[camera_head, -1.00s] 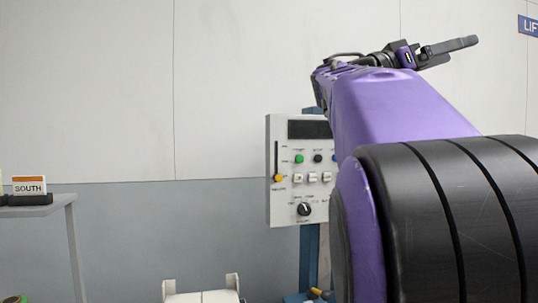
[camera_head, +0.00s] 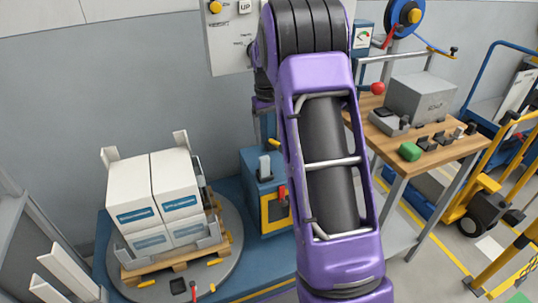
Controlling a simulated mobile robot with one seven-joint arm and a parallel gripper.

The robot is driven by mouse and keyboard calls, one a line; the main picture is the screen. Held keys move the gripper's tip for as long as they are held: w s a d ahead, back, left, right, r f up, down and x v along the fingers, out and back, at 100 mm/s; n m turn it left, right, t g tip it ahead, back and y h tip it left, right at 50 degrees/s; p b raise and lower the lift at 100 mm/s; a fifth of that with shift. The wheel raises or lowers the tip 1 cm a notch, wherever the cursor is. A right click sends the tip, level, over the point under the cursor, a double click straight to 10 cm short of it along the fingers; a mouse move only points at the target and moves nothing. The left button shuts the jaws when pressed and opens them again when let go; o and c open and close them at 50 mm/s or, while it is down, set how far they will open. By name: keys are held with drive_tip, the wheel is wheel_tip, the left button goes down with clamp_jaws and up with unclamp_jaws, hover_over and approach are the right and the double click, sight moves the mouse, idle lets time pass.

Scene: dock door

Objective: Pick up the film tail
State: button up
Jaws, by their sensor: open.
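I cannot make out the film tail in the head view. White boxes (camera_head: 152,190) with blue labels stand stacked on a wooden pallet (camera_head: 160,272). The pallet rests on a round grey turntable (camera_head: 228,262). White upright corner pieces stand around the boxes. No loose film shows clearly on them. My purple and black arm crosses the middle of the view and hides what is behind it. My gripper is not visible.
A blue and yellow machine base (camera_head: 262,190) stands right of the turntable, below a grey control panel (camera_head: 228,40). A wooden workbench (camera_head: 440,140) with tools, a grey box (camera_head: 420,97) and a film-like blue reel (camera_head: 405,15) is at right. A yellow pallet truck (camera_head: 480,205) stands beyond.

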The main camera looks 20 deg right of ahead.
sight(264, 157)
drive_tip(key=shift+y, duration=0.3)
drive_tip(key=f, duration=0.5)
drive_tip(key=a+f+b, duration=0.1)
drive_tip(key=f, duration=0.1)
drive_tip(key=shift+w+f, duration=0.15)
drive_tip(key=shift+f, duration=0.15)
drive_tip(key=f, duration=0.2)
drive_tip(key=w+f+b, duration=0.1)
drive_tip(key=f, duration=0.2)
drive_tip(key=shift+a+f, duration=0.1)
drive_tip(key=shift+a, duration=0.05)
clamp_jaws()
